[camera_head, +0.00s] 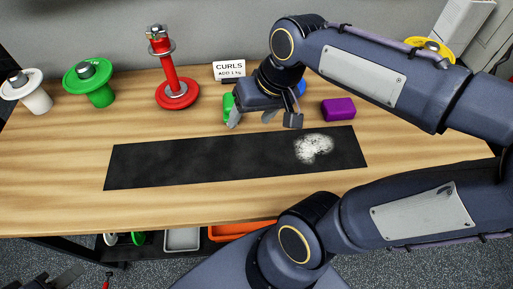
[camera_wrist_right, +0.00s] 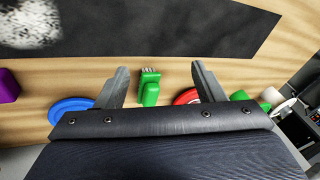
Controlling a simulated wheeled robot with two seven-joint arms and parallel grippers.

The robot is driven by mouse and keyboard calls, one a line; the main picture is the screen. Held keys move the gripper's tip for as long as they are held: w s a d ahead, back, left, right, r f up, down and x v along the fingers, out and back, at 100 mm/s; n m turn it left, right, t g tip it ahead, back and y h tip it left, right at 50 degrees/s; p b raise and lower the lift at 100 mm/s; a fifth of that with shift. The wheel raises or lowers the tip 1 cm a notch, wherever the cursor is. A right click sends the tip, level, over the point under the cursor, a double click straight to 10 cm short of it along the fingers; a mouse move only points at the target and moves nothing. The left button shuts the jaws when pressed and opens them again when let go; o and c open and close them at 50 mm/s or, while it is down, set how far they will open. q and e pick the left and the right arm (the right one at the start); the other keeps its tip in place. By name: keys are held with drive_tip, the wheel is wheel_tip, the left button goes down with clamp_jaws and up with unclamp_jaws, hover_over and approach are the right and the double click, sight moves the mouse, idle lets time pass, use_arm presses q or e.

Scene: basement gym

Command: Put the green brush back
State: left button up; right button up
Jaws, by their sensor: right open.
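The green brush (camera_head: 228,104) is on the wooden table behind the black mat, partly hidden by my right gripper in the head view. In the right wrist view the green brush (camera_wrist_right: 150,92) has pale bristles at its top end and appears between the fingers. My right gripper (camera_head: 262,120) is open over the table's back half; its two spread fingers also show in the right wrist view (camera_wrist_right: 160,72). The brush does not visibly touch either finger. Part of my left gripper (camera_head: 58,279) shows at the bottom left corner, away from the table; its opening is unclear.
A black mat (camera_head: 200,163) with a white powder patch (camera_head: 313,148) lies across the table. A purple block (camera_head: 338,109) is to the right, a blue disc (camera_wrist_right: 72,109) beside the brush. A red post (camera_head: 172,80), green weight (camera_head: 92,84) and CURLS sign (camera_head: 229,69) stand behind.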

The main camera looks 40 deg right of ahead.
drive_tip(key=s+a+f+n+t+y, duration=0.1)
drive_tip(key=s+a+f+t, duration=0.1)
drive_tip(key=s, duration=0.4)
drive_tip(key=shift+s+a+f, duration=0.4)
drive_tip(key=shift+a+f, duration=0.45)
drive_tip(key=shift+f, duration=0.2)
